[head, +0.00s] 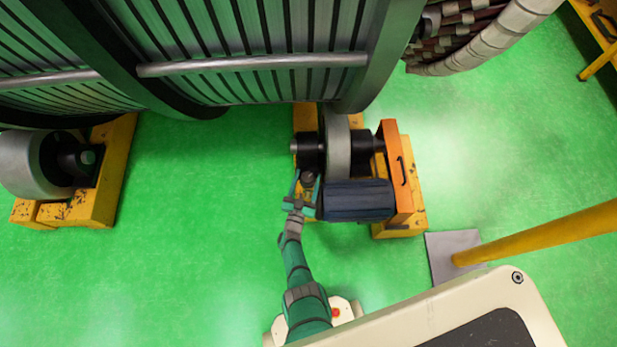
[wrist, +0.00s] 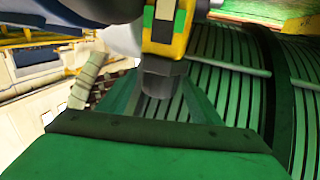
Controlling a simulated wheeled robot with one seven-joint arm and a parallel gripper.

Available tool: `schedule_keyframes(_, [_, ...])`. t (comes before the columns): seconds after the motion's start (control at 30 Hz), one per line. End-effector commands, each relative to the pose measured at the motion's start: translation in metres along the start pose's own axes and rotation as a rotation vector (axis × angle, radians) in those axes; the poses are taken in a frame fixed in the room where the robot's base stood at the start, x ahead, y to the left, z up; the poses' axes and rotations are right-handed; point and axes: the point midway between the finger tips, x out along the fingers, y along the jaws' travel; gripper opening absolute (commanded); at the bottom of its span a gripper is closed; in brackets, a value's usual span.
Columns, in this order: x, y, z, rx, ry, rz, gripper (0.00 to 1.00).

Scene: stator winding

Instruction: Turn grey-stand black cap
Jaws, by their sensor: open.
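A black cap-like end (head: 307,151) sits on the left side of the grey roller wheel (head: 337,148), on a yellow stand (head: 305,118). A small dark knob (head: 308,181) stands just below it. My gripper (head: 306,196) is at this knob, with its teal fingers open on either side. In the wrist view, a dark grey block (wrist: 160,80) hangs below a yellow part (wrist: 162,32). The green fingers (wrist: 162,106) lie to either side of it. I cannot tell whether they touch it. No grey stand is clearly visible.
The big ribbed stator (head: 250,75) is above. Another roller on a yellow stand (head: 97,195) is at left. Green floor is clear between the stands.

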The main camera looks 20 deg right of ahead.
Motion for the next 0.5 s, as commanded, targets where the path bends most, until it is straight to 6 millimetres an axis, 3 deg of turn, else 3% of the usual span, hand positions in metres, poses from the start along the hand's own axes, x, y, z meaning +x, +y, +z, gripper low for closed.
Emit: schedule_keyframes(0.5, [-0.083, 0.004, 0.001, -0.001, -0.001, 0.007, 0.58])
